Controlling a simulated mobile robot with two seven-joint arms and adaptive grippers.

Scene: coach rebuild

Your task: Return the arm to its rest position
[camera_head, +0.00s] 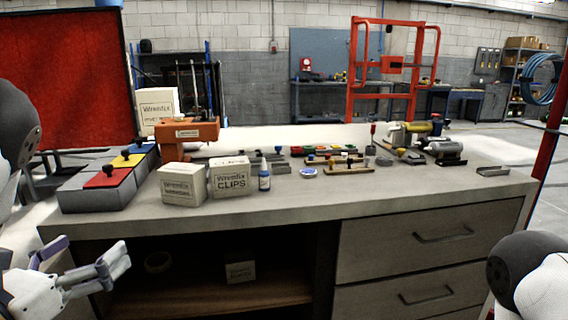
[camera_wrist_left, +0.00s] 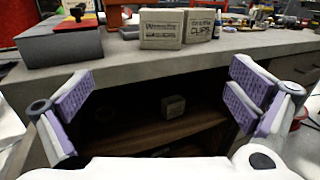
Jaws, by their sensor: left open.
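My left gripper (camera_head: 112,262) is at the lower left of the head view, in front of the workbench (camera_head: 300,207) and below its top edge. In the left wrist view its two purple-padded fingers (camera_wrist_left: 160,105) are spread wide with nothing between them. Beyond the fingers are the bench's open shelf and a small box (camera_wrist_left: 172,107) on it. My right gripper is out of sight; only a part of my right arm shows at the lower right of the head view.
On the bench stand a grey case with coloured lids (camera_head: 92,196), two white boxes (camera_head: 182,184) (camera_head: 230,178), a blue bottle (camera_head: 264,178) and an orange tool (camera_head: 187,133). Small parts and tools lie further right. Drawers (camera_head: 430,240) fill the bench's right front.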

